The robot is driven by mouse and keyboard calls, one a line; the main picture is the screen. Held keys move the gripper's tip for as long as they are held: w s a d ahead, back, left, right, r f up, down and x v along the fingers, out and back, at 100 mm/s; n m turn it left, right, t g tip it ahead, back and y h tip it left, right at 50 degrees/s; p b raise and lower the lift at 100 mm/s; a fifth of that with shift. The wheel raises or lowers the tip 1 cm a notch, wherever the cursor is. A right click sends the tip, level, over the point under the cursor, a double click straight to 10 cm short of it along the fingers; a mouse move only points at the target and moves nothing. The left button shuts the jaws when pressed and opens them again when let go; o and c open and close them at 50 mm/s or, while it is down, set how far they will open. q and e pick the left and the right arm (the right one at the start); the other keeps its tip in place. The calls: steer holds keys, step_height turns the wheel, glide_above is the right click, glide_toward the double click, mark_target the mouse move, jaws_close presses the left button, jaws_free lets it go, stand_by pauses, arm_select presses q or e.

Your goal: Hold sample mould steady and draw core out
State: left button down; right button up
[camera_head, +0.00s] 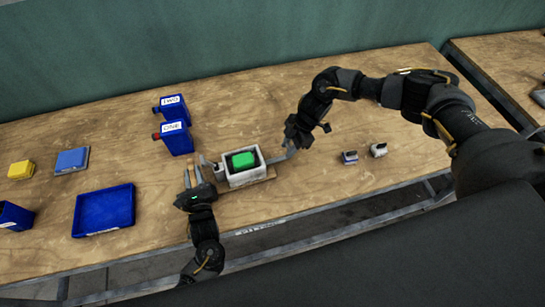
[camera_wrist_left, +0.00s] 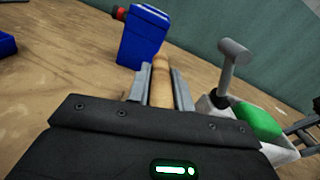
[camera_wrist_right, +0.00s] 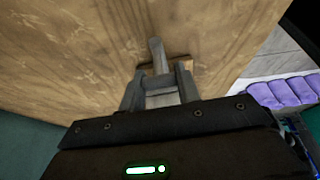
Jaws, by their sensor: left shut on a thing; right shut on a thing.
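The sample mould (camera_head: 223,180) is a pale grey box with a green block (camera_head: 243,160) inside, on a thin wooden base. My left gripper (camera_head: 189,178) is at its left side, shut on a tan wooden handle (camera_wrist_left: 160,82). Beside the handle, a grey peg with a round head (camera_wrist_left: 233,52) rises from the mould. My right gripper (camera_head: 290,143) is at the mould's right side, shut on a grey bar (camera_wrist_right: 156,55), which appears to be the core. How far the bar reaches into the mould is hidden.
Blue containers labelled TWO (camera_head: 173,106) and ONE (camera_head: 177,138) stand behind the mould. Two small items (camera_head: 349,157) (camera_head: 378,149) lie at right. The table's front edge is close.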

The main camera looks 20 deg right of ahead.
arm_select(q)
steer(key=shift+a, duration=0.15)
arm_select(e)
steer(key=shift+d, duration=1.2)
steer(key=shift+w+d, duration=0.1)
steer(key=shift+d, duration=0.05)
steer(key=o, duration=1.2)
steer(key=shift+c, duration=0.2)
steer(key=v, duration=1.2)
